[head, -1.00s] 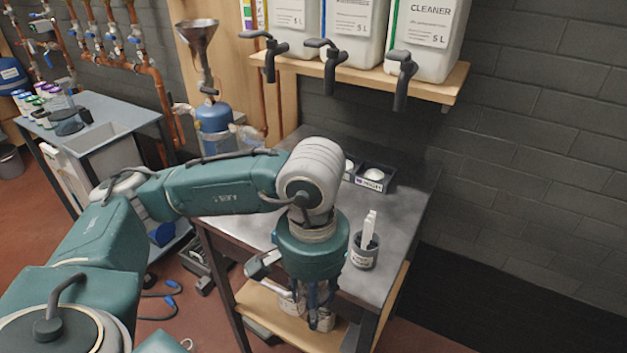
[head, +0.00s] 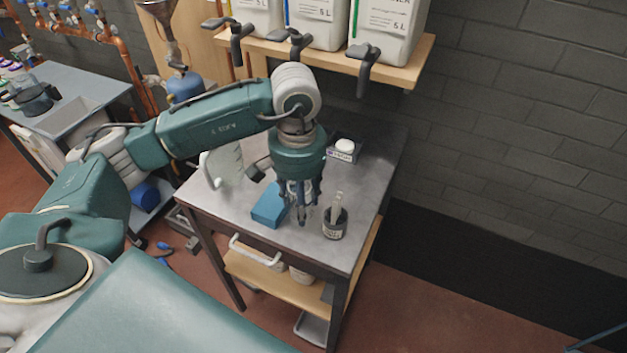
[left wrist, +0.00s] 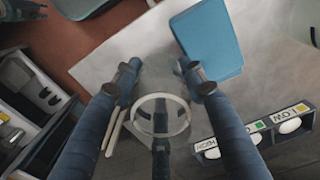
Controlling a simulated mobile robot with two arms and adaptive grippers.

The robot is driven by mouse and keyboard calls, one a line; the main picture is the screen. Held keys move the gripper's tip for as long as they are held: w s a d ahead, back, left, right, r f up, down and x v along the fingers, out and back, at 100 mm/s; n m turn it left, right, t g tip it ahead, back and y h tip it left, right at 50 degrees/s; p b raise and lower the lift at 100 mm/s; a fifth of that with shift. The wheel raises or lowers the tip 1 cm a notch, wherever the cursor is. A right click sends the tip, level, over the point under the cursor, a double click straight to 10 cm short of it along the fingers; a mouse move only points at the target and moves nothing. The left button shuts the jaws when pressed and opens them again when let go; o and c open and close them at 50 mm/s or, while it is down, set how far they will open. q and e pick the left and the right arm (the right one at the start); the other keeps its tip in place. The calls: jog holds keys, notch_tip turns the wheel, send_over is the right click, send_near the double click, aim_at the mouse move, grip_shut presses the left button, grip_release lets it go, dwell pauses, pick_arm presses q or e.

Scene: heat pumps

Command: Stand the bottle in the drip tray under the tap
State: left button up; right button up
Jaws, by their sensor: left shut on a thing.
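My left gripper (head: 302,218) is over the steel table, between a blue block and a dark cup. In the left wrist view its two fingers (left wrist: 163,80) stand apart around a clear, see-through bottle with a pale ring (left wrist: 160,116). They are shut on it. The arm hides much of the bottle in the head view, and I cannot tell whether its base touches the table. Three dark taps (head: 239,42), (head: 295,45), (head: 366,68) hang from white 5 L containers on the wall shelf. I cannot make out a drip tray. My right gripper is not in view.
The blue block (head: 269,205) and the dark cup with pale strips (head: 334,224) stand close to the gripper. A clear jug (head: 226,165) and a black holder (head: 345,155) with a white round item are farther back. The table (head: 365,185) has bare room at right.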

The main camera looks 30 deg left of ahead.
pick_arm(q)
jog(key=w+p, duration=0.2)
jog(key=w, duration=0.5)
jog(key=shift+w+a, duration=0.15)
jog(key=shift+a, duration=0.05)
notch_tip(320, 180, down, 3)
jog(key=shift+r+p, duration=0.1)
jog(key=shift+p, duration=0.6)
jog(key=shift+f, duration=0.35)
jog(key=shift+f, duration=0.2)
jog(key=o, duration=1.1)
jog(key=shift+r, duration=0.1)
